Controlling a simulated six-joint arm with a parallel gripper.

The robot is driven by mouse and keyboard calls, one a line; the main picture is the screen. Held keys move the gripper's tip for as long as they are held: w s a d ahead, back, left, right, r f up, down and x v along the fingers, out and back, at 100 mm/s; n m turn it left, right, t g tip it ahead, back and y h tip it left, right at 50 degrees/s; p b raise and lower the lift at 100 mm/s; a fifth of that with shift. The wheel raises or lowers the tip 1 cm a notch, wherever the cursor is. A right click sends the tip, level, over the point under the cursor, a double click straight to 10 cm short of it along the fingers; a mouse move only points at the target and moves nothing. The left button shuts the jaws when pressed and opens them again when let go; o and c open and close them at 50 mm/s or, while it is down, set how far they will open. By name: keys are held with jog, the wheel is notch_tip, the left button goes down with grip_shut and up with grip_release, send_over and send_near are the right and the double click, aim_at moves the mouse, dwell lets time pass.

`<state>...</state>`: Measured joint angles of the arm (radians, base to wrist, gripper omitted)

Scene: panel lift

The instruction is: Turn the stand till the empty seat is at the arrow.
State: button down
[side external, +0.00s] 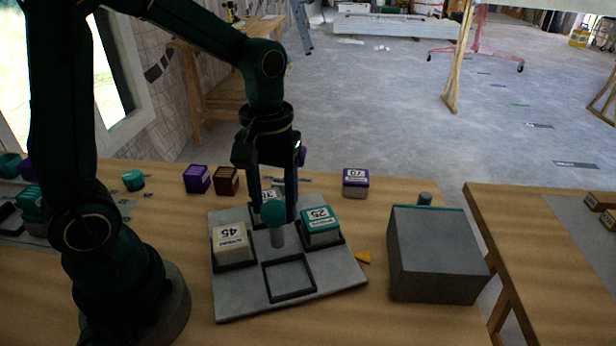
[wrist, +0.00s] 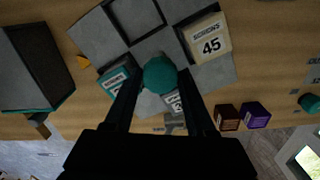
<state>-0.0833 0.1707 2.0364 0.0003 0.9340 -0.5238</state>
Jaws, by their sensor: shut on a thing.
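The stand (side external: 335,287) is a grey square plate with a teal-topped knob (side external: 278,236) at its middle. My gripper (side external: 274,213) is shut on this knob, one finger on either side; the knob also shows in the wrist view (wrist: 160,74). The empty seat (side external: 289,278) is a dark square frame at the front; it shows at the top in the wrist view (wrist: 135,17). A cream block marked 45 (side external: 231,241) sits left, a teal block marked 25 (side external: 320,226) right, and a partly hidden pale block (wrist: 173,102) at the back. The orange arrow (side external: 363,257) lies beside the stand's right edge, nearest the teal block.
A large grey box (side external: 438,257) stands right of the arrow. A purple block marked 70 (side external: 355,183) is behind the stand. Purple (side external: 197,180) and brown (side external: 227,181) blocks stand at the back left. The table around the front of the stand is bare.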

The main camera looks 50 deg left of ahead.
jog(key=shift+n, duration=6.6)
jog(key=shift+c, duration=1.2)
grip_release()
jog(key=shift+r, duration=2.55)
